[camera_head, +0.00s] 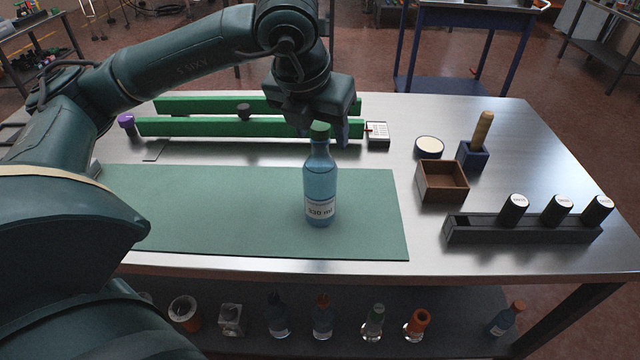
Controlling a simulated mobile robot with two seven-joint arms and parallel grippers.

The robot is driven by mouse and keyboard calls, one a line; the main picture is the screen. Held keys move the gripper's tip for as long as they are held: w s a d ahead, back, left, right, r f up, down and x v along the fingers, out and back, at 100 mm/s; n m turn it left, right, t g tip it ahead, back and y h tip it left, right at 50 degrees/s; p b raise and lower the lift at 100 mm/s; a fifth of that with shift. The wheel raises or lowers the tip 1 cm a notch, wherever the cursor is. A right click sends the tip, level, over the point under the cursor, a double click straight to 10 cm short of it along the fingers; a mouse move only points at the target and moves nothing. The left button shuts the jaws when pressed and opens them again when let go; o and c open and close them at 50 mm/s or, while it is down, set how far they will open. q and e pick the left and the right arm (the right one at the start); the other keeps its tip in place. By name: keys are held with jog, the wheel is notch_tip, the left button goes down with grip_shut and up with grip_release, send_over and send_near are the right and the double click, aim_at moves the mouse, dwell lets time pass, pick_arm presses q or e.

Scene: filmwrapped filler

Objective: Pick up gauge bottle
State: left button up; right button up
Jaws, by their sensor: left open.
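The gauge bottle (320,188) is a clear blue bottle with a green cap and a white label that seems to read 930 ml. It stands upright on the green mat (220,215), near the mat's right end. My left gripper (322,132) comes down from above, just behind and over the bottle's cap. Its jaws are open, with a finger on either side of the cap as seen here. Whether they touch the bottle I cannot tell. My right gripper is not in view.
Two green rails (200,126) run behind the mat. A calculator-like device (377,134), a round lidded tin (429,146), a brown box (442,182), a blue block with a wooden handle (473,155) and a black rack (520,229) stand right. Several bottles sit on the lower shelf.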

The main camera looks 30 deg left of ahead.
pick_arm(q)
jog(key=shift+c, duration=0.4)
grip_shut()
jog(key=shift+r, duration=0.1)
